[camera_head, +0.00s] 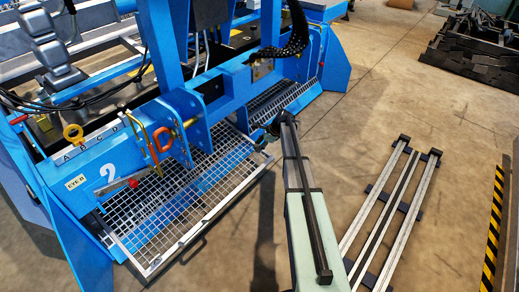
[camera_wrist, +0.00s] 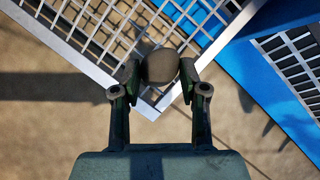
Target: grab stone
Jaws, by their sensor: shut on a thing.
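The stone (camera_wrist: 160,66) is a rounded, dark grey-brown lump in the wrist view. My gripper (camera_wrist: 159,80) is shut on it, with one finger touching its left side and the other its right. The stone shows over the corner of a metal sieve grid (camera_wrist: 98,26). In the head view my gripper (camera_head: 272,126) is small and dark at the far end of my arm, near the right edge of the sieve grid (camera_head: 172,208). I cannot make out the stone clearly there.
A blue machine frame (camera_head: 230,85) with hooks and clamps stands behind and over the grids. A second grid (camera_head: 275,103) lies to the right of the first. Metal rails (camera_head: 378,200) lie on the floor at right. Open concrete floor (camera_head: 380,95) surrounds them.

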